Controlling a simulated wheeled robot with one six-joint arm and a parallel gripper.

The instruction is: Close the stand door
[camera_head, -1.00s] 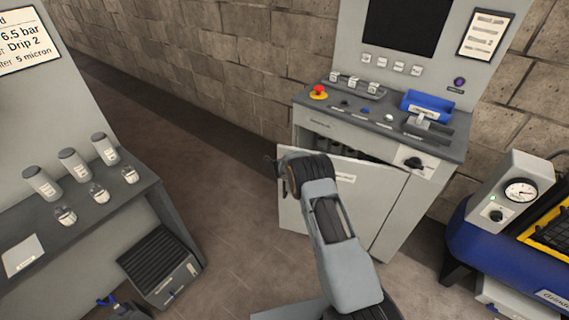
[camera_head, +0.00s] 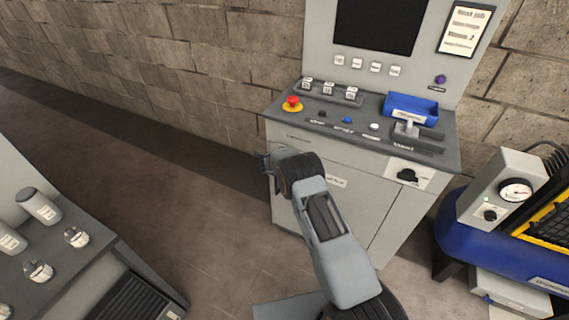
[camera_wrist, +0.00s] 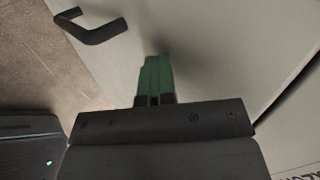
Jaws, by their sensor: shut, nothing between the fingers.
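The grey stand door (camera_head: 365,205) is on the front of the control stand (camera_head: 425,160). In the head view it looks flush or nearly flush with the front; my arm hides part of it. My gripper (camera_head: 267,161) is at the door's left side, partly hidden behind my wrist. In the wrist view my gripper's green fingers (camera_wrist: 156,70) are together and empty, over the pale door panel (camera_wrist: 215,50). I cannot tell whether they touch it. A black bar handle (camera_wrist: 95,28) shows at upper left, apart from the fingers.
The stand top holds a red emergency button (camera_head: 292,103) and a blue tray (camera_head: 411,108). A blue machine with a gauge (camera_head: 515,191) stands at right. A bench with several canisters (camera_head: 40,207) is at left. Brown floor (camera_head: 190,200) between is clear.

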